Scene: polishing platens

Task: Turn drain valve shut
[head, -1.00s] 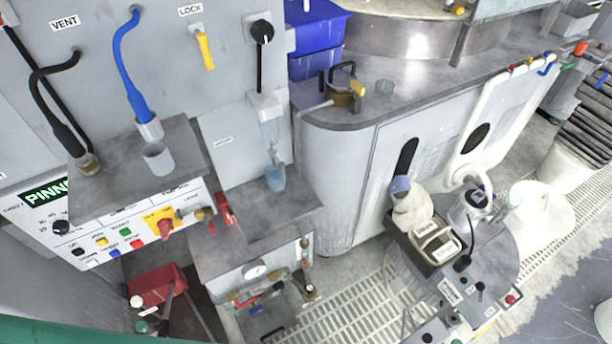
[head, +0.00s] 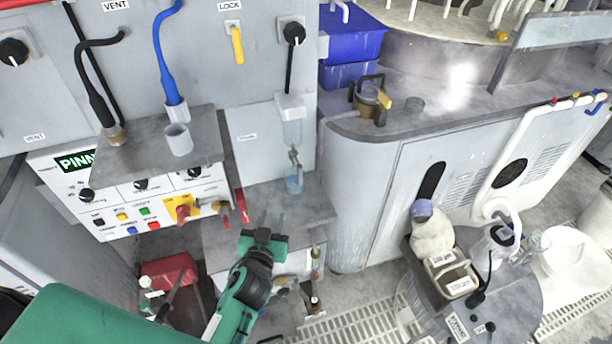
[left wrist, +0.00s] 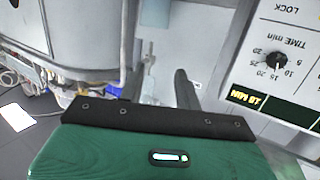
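My left gripper (head: 264,240) is in front of the grey ledge of the machine, low and to the left of the blue cup. In the left wrist view its two dark fingers (left wrist: 157,75) stand apart with nothing held between them. A clear cylinder (head: 291,130) hangs on the wall with a small tap (head: 294,157) at its lower end, above a blue cup (head: 293,184). A red lever (head: 241,205) sits at the ledge's left edge. No valve is labelled as the drain, so I cannot tell which one it is. My right gripper is not in view.
A grey shelf (head: 110,170) with a white cup (head: 179,139) juts out at the left, above a control panel (head: 72,205). A brown pot (head: 370,100) stands on the counter at the right. A round side table (head: 512,300) holds containers.

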